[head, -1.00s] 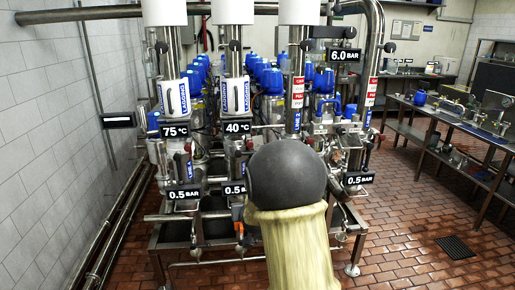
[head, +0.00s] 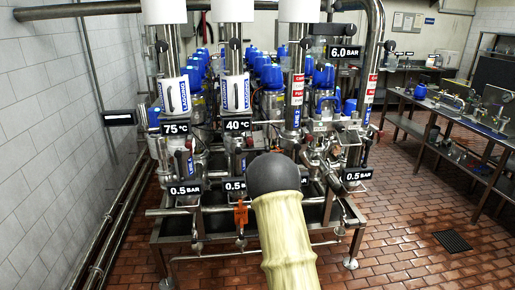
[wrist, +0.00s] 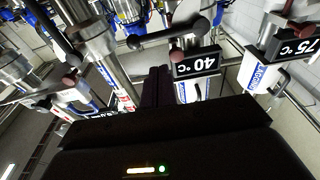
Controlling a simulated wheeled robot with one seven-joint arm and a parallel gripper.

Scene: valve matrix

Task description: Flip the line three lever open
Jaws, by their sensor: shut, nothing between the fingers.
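My gripper (wrist: 155,86) shows in the wrist view as two dark fingers closed together and holding nothing. In the head view my own arm hides it. The wrist view is tilted. Another dark lever (wrist: 190,32) is right of the fingertips, near the 40 °C display (wrist: 196,64). The fingers appear apart from both. I cannot tell which lever belongs to line three; the line labels are too small to read surely.
The steel pipe rig with blue valve heads (head: 272,76) fills the middle. An orange handle (head: 240,213) is low at its front. A wall with pipes is on the left, a steel bench (head: 455,115) on the right.

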